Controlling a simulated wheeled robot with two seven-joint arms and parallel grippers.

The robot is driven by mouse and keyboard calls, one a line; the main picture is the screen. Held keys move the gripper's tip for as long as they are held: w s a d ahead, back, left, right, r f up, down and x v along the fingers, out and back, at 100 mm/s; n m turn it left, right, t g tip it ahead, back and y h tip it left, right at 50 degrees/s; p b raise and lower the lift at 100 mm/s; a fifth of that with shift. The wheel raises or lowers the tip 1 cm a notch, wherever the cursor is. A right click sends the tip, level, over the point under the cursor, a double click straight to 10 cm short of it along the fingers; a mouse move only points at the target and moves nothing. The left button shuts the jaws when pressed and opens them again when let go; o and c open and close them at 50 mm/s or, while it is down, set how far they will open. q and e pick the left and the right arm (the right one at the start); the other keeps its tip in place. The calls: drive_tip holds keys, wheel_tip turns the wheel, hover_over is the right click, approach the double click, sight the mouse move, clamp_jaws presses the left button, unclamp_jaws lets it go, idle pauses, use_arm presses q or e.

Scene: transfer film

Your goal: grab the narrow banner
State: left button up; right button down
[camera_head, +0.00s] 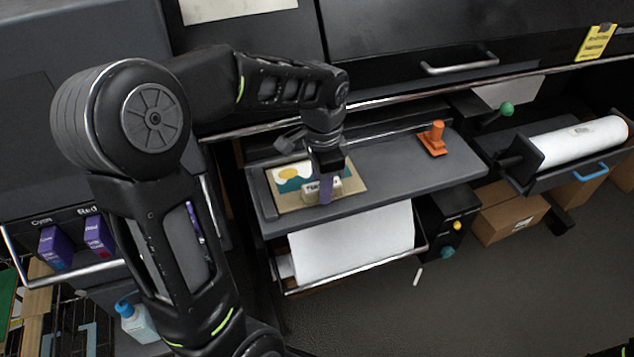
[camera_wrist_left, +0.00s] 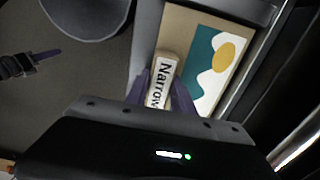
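A tan board with a teal, white and yellow picture (camera_head: 287,186) lies on the left part of a grey shelf. A small pale block lettered "Narrow" (camera_wrist_left: 163,80) stands at the board's edge; in the head view its label is partly covered by a finger. My left gripper (camera_head: 326,188) points down at this block, with purple fingers on both sides of it. The wrist view does not show clearly whether they press on it. What seems to be my right gripper (camera_wrist_left: 45,56) shows at the left of the wrist view, over the floor, apart from the board.
An orange-handled tool (camera_head: 434,138) stands on the shelf (camera_head: 390,165) to the right. A white sheet (camera_head: 352,243) hangs below. A white roll (camera_head: 580,140) sits in a holder at right, above cardboard boxes (camera_head: 509,212). Purple cartons (camera_head: 56,247) stand at left.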

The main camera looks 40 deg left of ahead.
use_arm(q)
clamp_jaws()
drive_tip(key=shift+r, duration=0.1)
wheel_tip(320, 180, up, 10)
drive_tip(key=shift+f, duration=0.1)
idle(0.6)
idle(0.4)
